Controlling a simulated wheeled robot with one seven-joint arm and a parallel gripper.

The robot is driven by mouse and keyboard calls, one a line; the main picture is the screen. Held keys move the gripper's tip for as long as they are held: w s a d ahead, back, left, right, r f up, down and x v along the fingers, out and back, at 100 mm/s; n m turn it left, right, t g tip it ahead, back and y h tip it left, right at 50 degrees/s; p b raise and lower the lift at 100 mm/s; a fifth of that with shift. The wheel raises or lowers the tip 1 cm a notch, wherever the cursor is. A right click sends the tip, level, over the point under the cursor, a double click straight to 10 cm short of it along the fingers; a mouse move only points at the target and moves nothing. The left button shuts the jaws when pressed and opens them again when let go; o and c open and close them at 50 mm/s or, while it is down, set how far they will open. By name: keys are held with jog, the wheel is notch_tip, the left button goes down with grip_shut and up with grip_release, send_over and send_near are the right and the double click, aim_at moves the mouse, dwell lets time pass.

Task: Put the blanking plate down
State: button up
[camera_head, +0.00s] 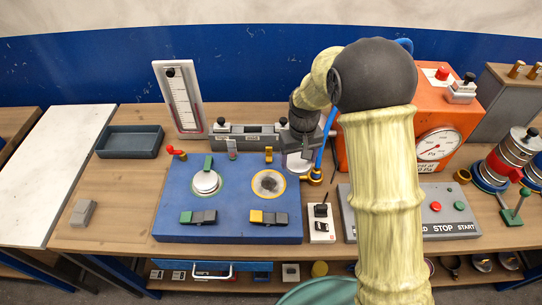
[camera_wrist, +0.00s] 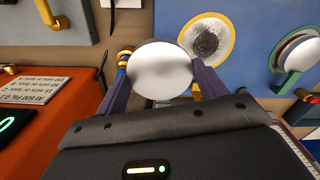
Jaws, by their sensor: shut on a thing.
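My gripper (camera_head: 301,146) is shut on a round, pale metal disc, the blanking plate (camera_head: 297,163). In the wrist view the plate (camera_wrist: 160,70) sits between the two purple-grey fingers of my gripper (camera_wrist: 163,78). It is held just right of the blue board (camera_head: 230,228), near its back right corner. On the board, the right port (camera_head: 269,184) has a yellow ring and a speckled grey face with nothing on it. The left port (camera_head: 206,183) has a green ring and holds a pale disc with a green handle.
An orange gauge box (camera_head: 436,172) stands close right of my gripper, behind my arm. A manometer (camera_head: 181,99) and a grey rack (camera_head: 240,135) stand behind the board. A dark tray (camera_head: 130,142) lies left. A switch box (camera_head: 321,223) stands right of the board.

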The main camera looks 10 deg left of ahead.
jog(key=d+f+m, duration=0.2)
jog(key=d+m, duration=0.7)
jog(key=d, duration=1.2)
jog(key=shift+s+f, duration=0.2)
jog(key=shift+s, duration=0.15)
